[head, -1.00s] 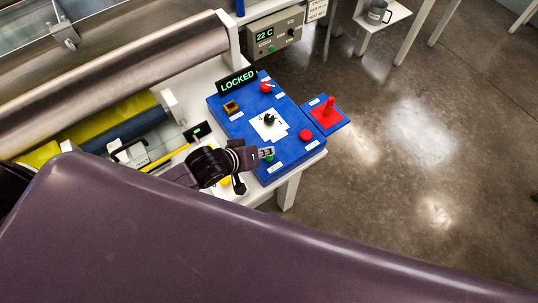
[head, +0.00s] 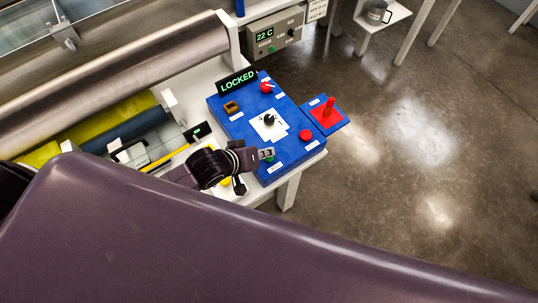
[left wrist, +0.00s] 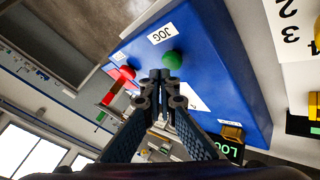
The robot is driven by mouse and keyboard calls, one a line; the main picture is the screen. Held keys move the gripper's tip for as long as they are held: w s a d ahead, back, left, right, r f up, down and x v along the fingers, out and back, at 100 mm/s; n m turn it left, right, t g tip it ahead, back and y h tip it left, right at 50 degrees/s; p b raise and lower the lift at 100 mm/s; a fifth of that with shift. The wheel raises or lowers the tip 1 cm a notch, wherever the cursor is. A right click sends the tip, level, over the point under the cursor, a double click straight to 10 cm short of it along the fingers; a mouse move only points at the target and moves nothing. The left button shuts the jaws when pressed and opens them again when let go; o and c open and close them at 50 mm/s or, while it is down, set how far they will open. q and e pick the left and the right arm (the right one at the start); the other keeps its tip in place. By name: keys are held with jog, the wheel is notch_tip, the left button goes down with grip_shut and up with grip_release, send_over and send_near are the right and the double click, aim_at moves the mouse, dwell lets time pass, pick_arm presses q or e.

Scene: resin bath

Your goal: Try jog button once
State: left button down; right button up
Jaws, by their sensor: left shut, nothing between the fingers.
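The jog button is a green dome (left wrist: 172,59) beside a white label reading JOG (left wrist: 161,34) in the left wrist view. It sits on the blue control panel (left wrist: 218,60). In the head view only a bit of the green button (head: 269,160) shows, mostly hidden by my gripper. My left gripper (head: 268,153) is over the near edge of the panel, with its fingers shut and empty. In the left wrist view its fingertips (left wrist: 160,75) appear close to the green button; I cannot tell whether they touch it. My right gripper is not in view.
The panel also carries a black knob (head: 269,119), a red button (head: 305,134) and a red switch (head: 266,87). A display (head: 237,81) reads LOCKED. A red lever (head: 328,106) stands on a side plate at the right. Open floor lies to the right.

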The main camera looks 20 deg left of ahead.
aim_at(267, 158)
pick_arm(q)
jog(key=shift+f, duration=0.8)
dwell(0.9)
jog(key=shift+r+p, duration=1)
jog(key=shift+p, duration=0.05)
notch_tip(267, 158, up, 5)
jog(key=p, duration=0.5)
jog(key=shift+r+p, duration=0.1)
jog(key=shift+p, duration=0.3)
